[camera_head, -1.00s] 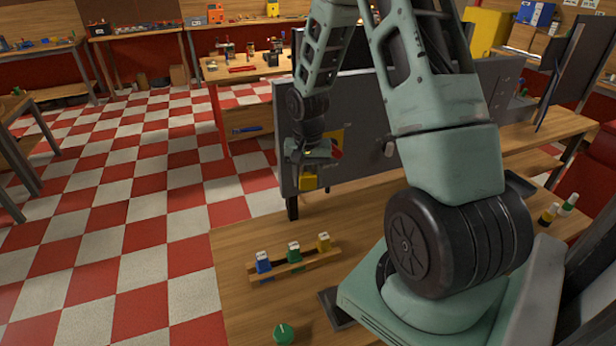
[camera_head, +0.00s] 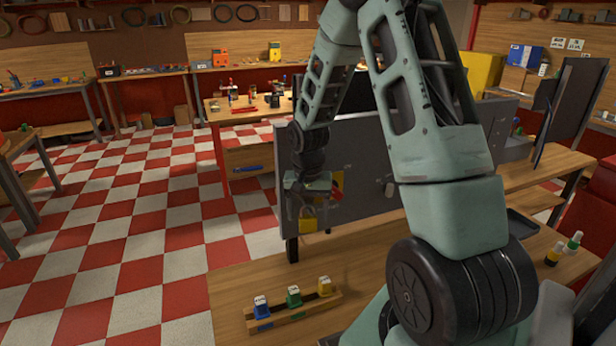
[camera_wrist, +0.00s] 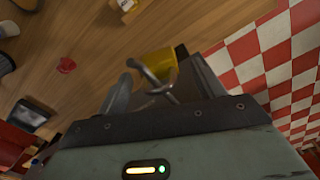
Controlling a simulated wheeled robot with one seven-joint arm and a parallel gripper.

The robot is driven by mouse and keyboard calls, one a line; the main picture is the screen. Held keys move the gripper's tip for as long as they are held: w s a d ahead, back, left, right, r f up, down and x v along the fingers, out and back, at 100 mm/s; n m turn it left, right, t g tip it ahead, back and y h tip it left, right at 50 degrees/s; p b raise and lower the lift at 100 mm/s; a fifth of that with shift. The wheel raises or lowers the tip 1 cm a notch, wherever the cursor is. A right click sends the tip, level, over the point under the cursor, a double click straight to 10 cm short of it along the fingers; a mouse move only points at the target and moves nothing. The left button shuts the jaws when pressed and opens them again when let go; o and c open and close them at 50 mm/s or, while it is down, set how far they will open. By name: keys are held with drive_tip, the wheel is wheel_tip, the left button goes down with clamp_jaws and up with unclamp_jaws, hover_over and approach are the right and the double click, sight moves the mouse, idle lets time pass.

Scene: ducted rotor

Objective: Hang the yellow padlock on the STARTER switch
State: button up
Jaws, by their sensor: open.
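A yellow padlock (camera_head: 308,220) hangs upright at the grey panel (camera_head: 357,160), near its lower left, just below my gripper (camera_head: 307,200). In the wrist view the yellow padlock body (camera_wrist: 159,62) lies beyond the fingertips, and its metal shackle shows between the fingers. My gripper (camera_wrist: 162,88) is open, with one finger on each side of the shackle. The STARTER switch cannot be picked out; my gripper and wrist cover that part of the panel. Whether the shackle goes through a switch cannot be told.
A wooden rack (camera_head: 296,316) on the bench holds blue, green and yellow pieces. A red and yellow plate (camera_head: 337,185) is on the panel beside my wrist. Small bottles (camera_head: 572,243) stand at the right. Bench in front of the panel is mostly clear.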

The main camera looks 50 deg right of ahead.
wheel_tip(320, 180, up, 15)
drive_tip(key=b, duration=0.2)
drive_tip(key=s+a+f+n+b, duration=0.25)
drive_tip(key=a+n, duration=0.25)
drive_tip(key=a, duration=0.7)
drive_tip(key=s+a+f+n+b, duration=0.1)
drive_tip(key=s+a+f+n, duration=0.25)
drive_tip(key=a, duration=0.85)
drive_tip(key=s+a+f+n+b, duration=0.1)
drive_tip(key=s+a+f+n, duration=0.3)
drive_tip(key=s+a+n, duration=0.5)
drive_tip(key=s+a, duration=0.2)
drive_tip(key=s, duration=0.3)
drive_tip(key=shift+s+y, duration=0.25)
drive_tip(key=shift+y, duration=0.05)
